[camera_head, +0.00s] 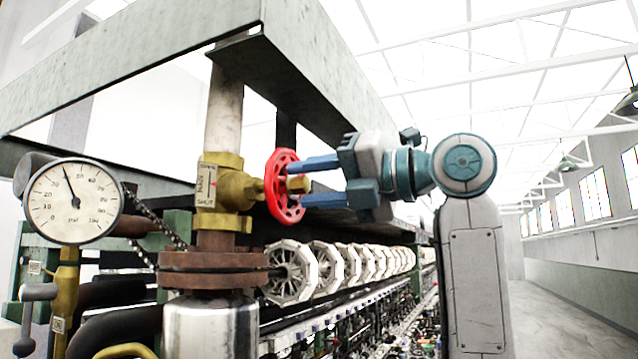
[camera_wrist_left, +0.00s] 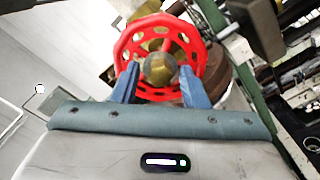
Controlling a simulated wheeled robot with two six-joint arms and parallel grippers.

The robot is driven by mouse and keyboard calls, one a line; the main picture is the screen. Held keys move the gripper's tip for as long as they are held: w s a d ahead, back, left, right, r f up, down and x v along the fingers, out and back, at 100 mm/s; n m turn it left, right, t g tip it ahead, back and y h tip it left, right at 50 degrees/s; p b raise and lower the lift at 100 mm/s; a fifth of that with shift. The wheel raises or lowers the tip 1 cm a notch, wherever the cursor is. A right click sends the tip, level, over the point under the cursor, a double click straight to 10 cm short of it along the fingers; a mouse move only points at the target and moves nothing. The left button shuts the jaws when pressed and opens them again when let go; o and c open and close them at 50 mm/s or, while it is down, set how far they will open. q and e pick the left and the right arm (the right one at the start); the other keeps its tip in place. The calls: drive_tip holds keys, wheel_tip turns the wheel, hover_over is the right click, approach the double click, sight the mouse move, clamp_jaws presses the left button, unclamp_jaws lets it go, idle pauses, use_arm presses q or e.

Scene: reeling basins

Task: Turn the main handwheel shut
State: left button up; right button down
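The red handwheel (camera_head: 283,186) sits upright on the brass valve (camera_head: 232,188) on a pale vertical pipe, facing right. A tag on the valve carries the word SHUT. My left gripper (camera_head: 295,184) is level with the wheel, its two blue fingers apart and their tips at the wheel's face. The brass hub shows between them. In the left wrist view, the fingers of my left gripper (camera_wrist_left: 158,69) stand either side of the hub, over the red wheel (camera_wrist_left: 122,50). I cannot tell whether they touch it. My right gripper is not in view.
A round pressure gauge (camera_head: 73,201) stands at the left, its needle left of the top. A green-grey beam (camera_head: 130,62) runs overhead. A rusty flange (camera_head: 213,270) lies below the valve. A row of white reels (camera_head: 292,272) recedes behind. The aisle (camera_head: 560,315) at the right is clear.

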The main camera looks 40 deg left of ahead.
use_arm(q)
drive_tip(key=c, duration=0.9)
drive_tip(key=shift+o, duration=0.2)
drive_tip(key=m, duration=1.7)
drive_tip(key=o, duration=0.9)
drive_tip(key=shift+c, duration=0.2)
drive_tip(key=shift+a, duration=0.1)
